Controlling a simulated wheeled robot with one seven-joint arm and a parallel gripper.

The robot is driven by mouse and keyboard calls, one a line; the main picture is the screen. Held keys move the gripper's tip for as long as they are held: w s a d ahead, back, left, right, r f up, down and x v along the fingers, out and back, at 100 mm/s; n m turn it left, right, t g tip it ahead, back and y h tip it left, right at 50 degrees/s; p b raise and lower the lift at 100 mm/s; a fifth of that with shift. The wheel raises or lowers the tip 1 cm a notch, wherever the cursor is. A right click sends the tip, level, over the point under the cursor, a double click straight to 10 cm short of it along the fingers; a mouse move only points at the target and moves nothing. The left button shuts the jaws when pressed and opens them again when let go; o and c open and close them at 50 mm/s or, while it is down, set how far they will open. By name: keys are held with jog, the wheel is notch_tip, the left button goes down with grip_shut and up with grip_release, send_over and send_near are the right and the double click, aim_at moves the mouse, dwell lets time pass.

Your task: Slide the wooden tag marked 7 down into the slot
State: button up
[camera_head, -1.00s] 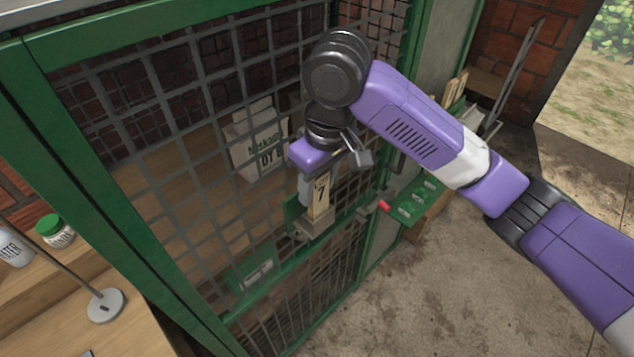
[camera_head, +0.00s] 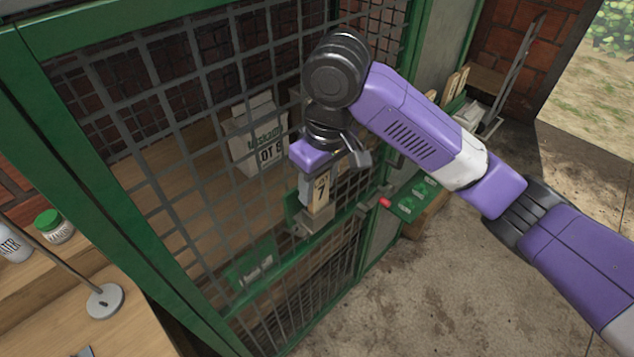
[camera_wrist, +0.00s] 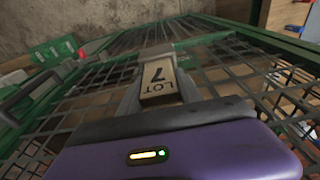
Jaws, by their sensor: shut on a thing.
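The wooden tag marked 7 (camera_head: 320,193) is upright below my gripper (camera_head: 309,190), just above or in the top of a small grey slot holder (camera_head: 315,222) on the green cage rail. I cannot tell how deep its lower end sits, as the holder hides it. In the wrist view the tag (camera_wrist: 158,78) reads "LOT 7" and lies between the fingers of my gripper (camera_wrist: 160,90), which is shut on it.
Wire mesh in a green frame (camera_head: 120,250) stands close behind the holder. A green panel with a red knob (camera_head: 384,203) juts out at right. Inside the cage is a white printed bag (camera_head: 255,140). A lidded jar (camera_head: 53,227) stands at left.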

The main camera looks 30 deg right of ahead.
jog(key=shift+f, duration=0.6)
dwell(0.3)
jog(key=o, duration=1.4)
jog(key=shift+o, duration=0.2)
jog(key=shift+s+d+r, duration=0.1)
jog(key=shift+s+r, duration=0.1)
jog(key=shift+r, duration=1.1)
jog(key=shift+s+r, duration=0.15)
jog(key=shift+r, duration=1.1)
jog(key=shift+s+d+r, duration=0.1)
jog(key=shift+s+r, duration=0.1)
jog(key=shift+r, duration=1.1)
